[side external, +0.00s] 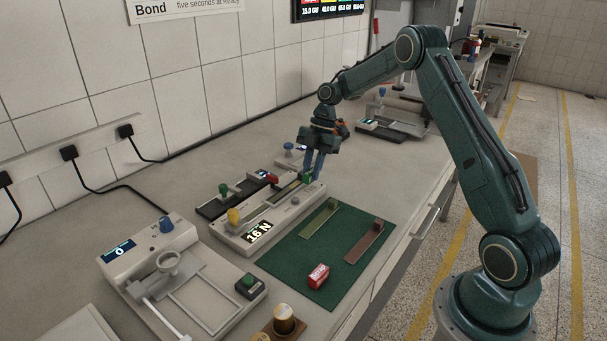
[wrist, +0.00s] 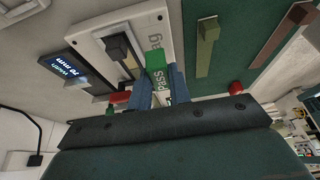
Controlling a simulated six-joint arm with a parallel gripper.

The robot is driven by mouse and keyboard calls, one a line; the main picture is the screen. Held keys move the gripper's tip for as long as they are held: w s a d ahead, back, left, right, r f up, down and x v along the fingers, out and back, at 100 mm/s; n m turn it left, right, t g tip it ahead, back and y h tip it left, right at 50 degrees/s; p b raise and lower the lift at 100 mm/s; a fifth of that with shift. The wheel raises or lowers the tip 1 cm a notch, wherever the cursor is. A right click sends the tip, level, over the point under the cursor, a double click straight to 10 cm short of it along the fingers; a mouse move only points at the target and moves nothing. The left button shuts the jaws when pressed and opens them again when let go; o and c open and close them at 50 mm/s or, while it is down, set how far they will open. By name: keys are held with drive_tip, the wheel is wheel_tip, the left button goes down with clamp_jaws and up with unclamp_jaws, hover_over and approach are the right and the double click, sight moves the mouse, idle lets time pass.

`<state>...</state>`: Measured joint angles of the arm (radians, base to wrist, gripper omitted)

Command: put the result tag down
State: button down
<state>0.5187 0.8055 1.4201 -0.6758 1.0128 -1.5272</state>
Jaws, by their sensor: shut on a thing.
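My gripper (side external: 313,178) is shut on a small green block (side external: 307,178), which I take to be the result tag. In the wrist view the green block (wrist: 155,60) sits between my blue fingers (wrist: 160,90), against the long pale tester (wrist: 108,32). In the side view the block is at the far end of that tester (side external: 224,238), whose display reads 16 N. I cannot tell whether it touches the tester. A red block with pale lettering (side external: 318,276) lies apart on the green mat (side external: 290,262).
The mat also holds a green strip (side external: 320,218) and a brown strip (side external: 366,243), each with an end block. A white instrument (side external: 148,247) is at front left.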

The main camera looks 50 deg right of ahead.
drive_tip(key=shift+f, duration=1.4)
drive_tip(key=shift+f, duration=0.1)
drive_tip(key=c, duration=1.3)
unclamp_jaws()
drive_tip(key=v, duration=1.2)
